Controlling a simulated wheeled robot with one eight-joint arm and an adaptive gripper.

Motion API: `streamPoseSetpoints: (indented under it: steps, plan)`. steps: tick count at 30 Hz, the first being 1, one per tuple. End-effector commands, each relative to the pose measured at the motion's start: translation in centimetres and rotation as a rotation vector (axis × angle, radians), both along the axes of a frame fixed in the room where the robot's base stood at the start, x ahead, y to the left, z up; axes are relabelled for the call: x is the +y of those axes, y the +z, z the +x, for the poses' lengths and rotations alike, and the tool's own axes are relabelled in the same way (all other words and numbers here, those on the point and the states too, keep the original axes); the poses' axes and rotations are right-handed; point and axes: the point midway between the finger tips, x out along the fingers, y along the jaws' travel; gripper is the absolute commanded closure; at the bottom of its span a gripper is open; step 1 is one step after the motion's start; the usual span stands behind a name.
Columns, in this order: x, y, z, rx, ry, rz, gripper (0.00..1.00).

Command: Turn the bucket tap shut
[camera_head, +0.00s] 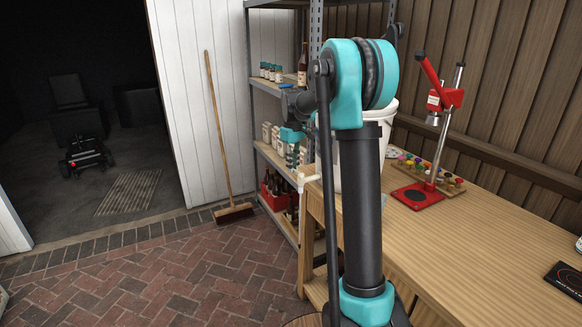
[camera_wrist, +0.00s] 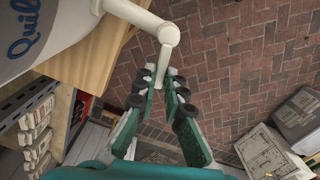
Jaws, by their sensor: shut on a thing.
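The white bucket (camera_head: 383,125) stands on the wooden bench, partly hidden behind my arm. Its white tap (camera_head: 310,178) sticks out to the left past the bench edge. In the wrist view, the bucket (camera_wrist: 40,38) is at the upper left with blue lettering, and the tap (camera_wrist: 150,22) reaches out from it. A slim white part of the tap runs down from its round end to between my fingertips. My gripper (camera_wrist: 163,84) is shut on this part. The fingertips hide its lower end. In the head view, my gripper (camera_head: 293,152) is small beside the shelf.
The wooden bench (camera_head: 470,235) holds a red bottle capper (camera_head: 437,130) and colourful caps. A metal shelf (camera_head: 268,85) with bottles and a red crate (camera_head: 274,195) stands behind. A broom (camera_head: 218,130) leans on the white wall. The brick floor (camera_head: 200,270) at left is clear.

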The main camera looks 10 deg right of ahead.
Motion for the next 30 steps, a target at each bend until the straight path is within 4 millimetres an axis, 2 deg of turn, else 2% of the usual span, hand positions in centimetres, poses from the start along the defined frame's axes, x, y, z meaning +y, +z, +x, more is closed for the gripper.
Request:
streamPoseSetpoints:
  steps: [12, 29, 30]
  plan:
    - [-0.79, 0.05, 0.45, -0.001, -0.197, 0.000, 1.00]
    - [-0.89, 0.05, 0.50, -0.001, -0.226, 0.000, 1.00]
    - [-0.89, 0.05, 0.50, -0.001, -0.226, 0.000, 0.88]
